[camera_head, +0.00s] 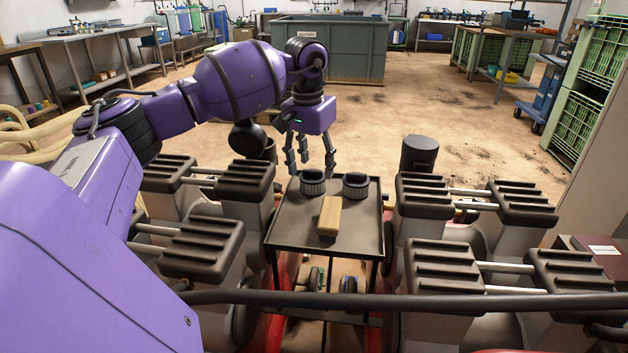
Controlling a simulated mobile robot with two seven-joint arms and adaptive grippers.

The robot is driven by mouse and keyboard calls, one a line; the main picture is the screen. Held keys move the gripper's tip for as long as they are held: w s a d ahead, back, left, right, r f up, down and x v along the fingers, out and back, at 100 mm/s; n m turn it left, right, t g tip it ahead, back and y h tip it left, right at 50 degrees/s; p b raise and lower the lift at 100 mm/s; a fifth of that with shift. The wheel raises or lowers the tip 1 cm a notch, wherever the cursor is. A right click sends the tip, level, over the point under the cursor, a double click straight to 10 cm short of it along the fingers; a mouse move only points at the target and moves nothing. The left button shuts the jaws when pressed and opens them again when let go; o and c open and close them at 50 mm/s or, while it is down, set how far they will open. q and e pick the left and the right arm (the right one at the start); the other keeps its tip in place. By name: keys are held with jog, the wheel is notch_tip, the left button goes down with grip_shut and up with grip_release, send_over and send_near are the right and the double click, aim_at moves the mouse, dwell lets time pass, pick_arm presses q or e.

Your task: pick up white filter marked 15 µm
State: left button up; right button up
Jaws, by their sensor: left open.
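My left gripper (311,168) hangs fingers-down over the back left of a small dark tray table (290,237). Its fingers are spread, with nothing seen held between them. Just below them stands a round dark-topped piece with a ribbed grey side (313,185). A similar round piece (355,188) stands to its right at the back of the tray. I cannot make out a white filter or any 15 µm marking. Whether the fingers touch the left round piece is unclear. My right gripper is not in view.
A tan block (329,216) lies mid-tray. Dark ribbed pads (447,267) flank the tray on both sides. A dark bar (400,298) crosses in front. A dark cylinder (420,154) stands behind right. The tray's front left is bare. A large grey-green bin (345,65) stands farther back.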

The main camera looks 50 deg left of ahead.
aim_at(313, 170)
pick_arm(q)
jog(key=f, duration=0.3)
jog(key=f+b, duration=0.1)
jog(key=shift+w+a+f, duration=0.25)
jog(key=shift+w+f, duration=0.05)
jog(key=shift+f, duration=0.1)
jog(key=shift+r, duration=0.1)
jog(key=shift+c, duration=0.5)
jog(key=c, duration=0.8)
